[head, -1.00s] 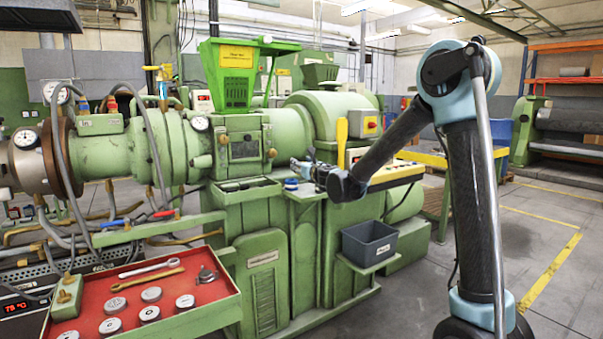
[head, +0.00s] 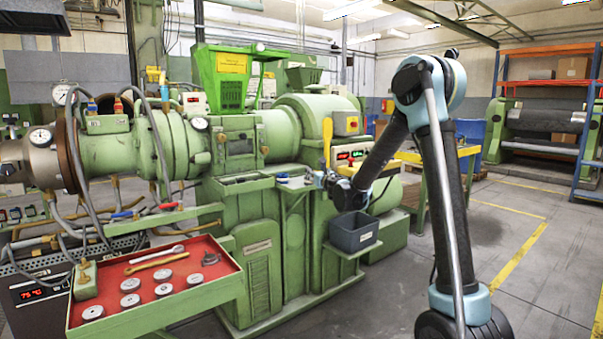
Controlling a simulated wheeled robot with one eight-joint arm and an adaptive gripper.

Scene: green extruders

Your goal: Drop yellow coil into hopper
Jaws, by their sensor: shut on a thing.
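The hopper (head: 230,92) is a green funnel with a yellow label, on top of the green extruder at the upper middle. My gripper (head: 312,179) is small in view, by the little green side shelf in front of the extruder, lower than the hopper and to its right. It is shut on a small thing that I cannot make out. I cannot pick out a yellow coil for certain. A small blue-topped item (head: 283,178) is on the side shelf, left of my gripper.
A grey bin (head: 354,234) stands on a low ledge below my gripper. An upright yellow handle (head: 327,130) rises just behind it. A red tray (head: 205,262) with tools and several discs is at the lower left. Open floor lies to the right.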

